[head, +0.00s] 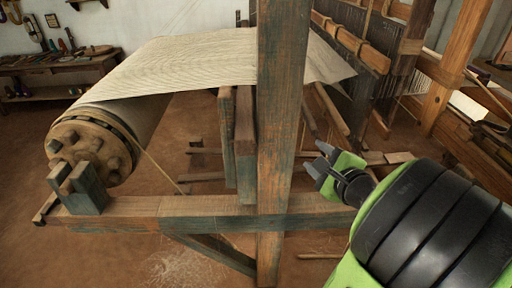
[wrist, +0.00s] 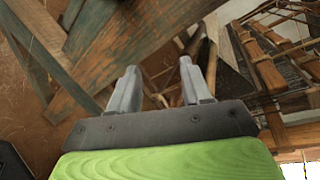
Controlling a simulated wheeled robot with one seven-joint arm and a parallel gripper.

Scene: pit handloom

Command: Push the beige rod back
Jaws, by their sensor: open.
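A pale beige rod (head: 331,109) slants below the right end of the cloth, just right of the big upright post; I cannot tell for sure that it is the task's rod. My gripper (head: 321,167) is open and empty, right of the post and below this rod, apart from it in the picture. In the wrist view my gripper (wrist: 157,73) has its two grey fingers spread, with nothing held between them. Thin wooden pieces show beyond the fingers there, too unclear to match to the rod.
A weathered wooden post (head: 280,140) stands left of my gripper, and a horizontal beam (head: 200,212) crosses low. Striped cloth (head: 215,58) runs from the roller (head: 92,145) at left. Loom bars (head: 350,42) and threads fill the upper right. Bare floor lies below.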

